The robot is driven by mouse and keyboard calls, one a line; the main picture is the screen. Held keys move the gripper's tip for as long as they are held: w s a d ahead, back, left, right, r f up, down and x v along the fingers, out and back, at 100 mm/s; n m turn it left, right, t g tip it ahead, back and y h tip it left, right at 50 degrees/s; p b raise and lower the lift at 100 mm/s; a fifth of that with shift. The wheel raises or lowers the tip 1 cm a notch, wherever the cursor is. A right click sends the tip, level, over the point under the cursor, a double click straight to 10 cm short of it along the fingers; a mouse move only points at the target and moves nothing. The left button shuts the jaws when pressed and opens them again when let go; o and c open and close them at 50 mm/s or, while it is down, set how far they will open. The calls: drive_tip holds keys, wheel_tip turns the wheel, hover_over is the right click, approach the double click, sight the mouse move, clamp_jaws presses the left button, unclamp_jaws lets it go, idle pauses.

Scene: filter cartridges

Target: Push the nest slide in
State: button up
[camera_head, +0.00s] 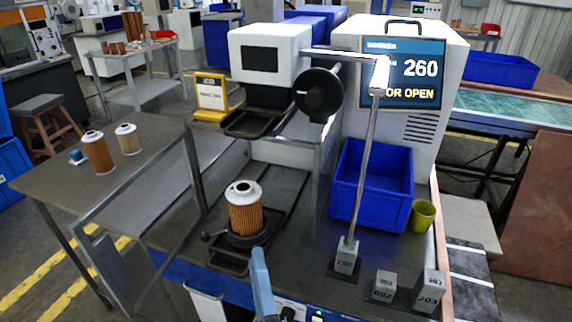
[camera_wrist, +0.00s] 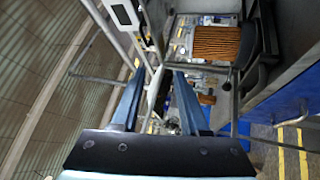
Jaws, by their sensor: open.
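The nest slide (camera_head: 228,259) is a dark tray on the machine's bed, at the front of the open bay. An orange pleated filter cartridge (camera_head: 246,212) with a pale metal cap stands upright in its round dark nest. The cartridge also shows sideways in the wrist view (camera_wrist: 215,43), with the dark nest (camera_wrist: 254,60) beside it. My gripper (camera_head: 259,252) shows as a blue finger at the slide's front edge; contact cannot be told. In the wrist view my gripper (camera_wrist: 157,76) has its two blue fingers apart with nothing held between them.
A screen (camera_head: 404,80) reads 260 and, partly covered, "OR OPEN". A blue bin (camera_head: 371,185) and a yellow-green cup (camera_head: 423,215) stand right. Two cartridges (camera_head: 98,152) stand on the left table.

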drive_tip(key=w+d+r+m+t+h+p, duration=0.1)
drive_tip(key=d+r+m+h, duration=0.1)
drive_tip(key=r, duration=0.6)
drive_tip(key=w+d+r+m+t+h+p, duration=0.2)
drive_tip(key=r+m, duration=0.3)
drive_tip(key=r, duration=0.4)
drive_tip(key=shift+r+h, duration=0.2)
drive_tip(key=shift+h, duration=0.2)
drive_tip(key=shift+d, duration=0.1)
